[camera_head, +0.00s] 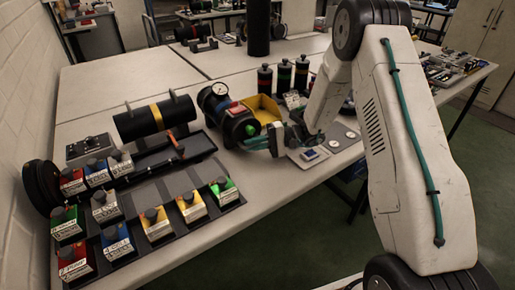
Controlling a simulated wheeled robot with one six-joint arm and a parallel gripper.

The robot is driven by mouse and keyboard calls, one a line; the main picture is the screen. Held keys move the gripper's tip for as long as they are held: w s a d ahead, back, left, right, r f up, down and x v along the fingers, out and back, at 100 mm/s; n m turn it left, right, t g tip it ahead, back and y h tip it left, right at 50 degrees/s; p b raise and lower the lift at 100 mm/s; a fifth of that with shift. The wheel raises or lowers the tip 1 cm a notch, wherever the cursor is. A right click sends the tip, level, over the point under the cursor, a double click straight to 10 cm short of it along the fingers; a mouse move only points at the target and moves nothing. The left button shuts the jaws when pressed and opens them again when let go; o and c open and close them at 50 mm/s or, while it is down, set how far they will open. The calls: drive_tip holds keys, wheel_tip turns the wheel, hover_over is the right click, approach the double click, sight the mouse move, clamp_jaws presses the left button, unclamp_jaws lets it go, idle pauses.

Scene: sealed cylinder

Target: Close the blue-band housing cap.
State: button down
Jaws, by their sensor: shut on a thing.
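The blue-band housing (212,101) is a black cylinder lying on the table, with a round white gauge on top and blue and red marks near its middle. Its dark end cap (240,128) faces right and toward me, with a bright green spot by its rim. My gripper (268,141) is at this right end, shut on the cap's edge as far as I can see. The fingers are small and partly merge with the cap, so the exact contact and any gap at the cap's seam cannot be made out.
A yellow bin (263,108) stands close behind the gripper, with several dark banded canisters (284,76) beyond. A yellow-band black cylinder (154,118) lies left. Several coloured labelled blocks (155,226) fill the front left. A flat panel (312,156) lies right of the gripper, near the table edge.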

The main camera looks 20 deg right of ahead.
drive_tip(key=shift+w, duration=0.25)
drive_tip(key=c, duration=1.5)
unclamp_jaws()
drive_tip(key=shift+a, duration=0.1)
drive_tip(key=d, duration=0.7)
drive_tip(key=shift+s+d+r, duration=0.3)
drive_tip(key=shift+d+r, duration=0.05)
drive_tip(key=shift+d, duration=0.05)
drive_tip(key=shift+r, duration=0.1)
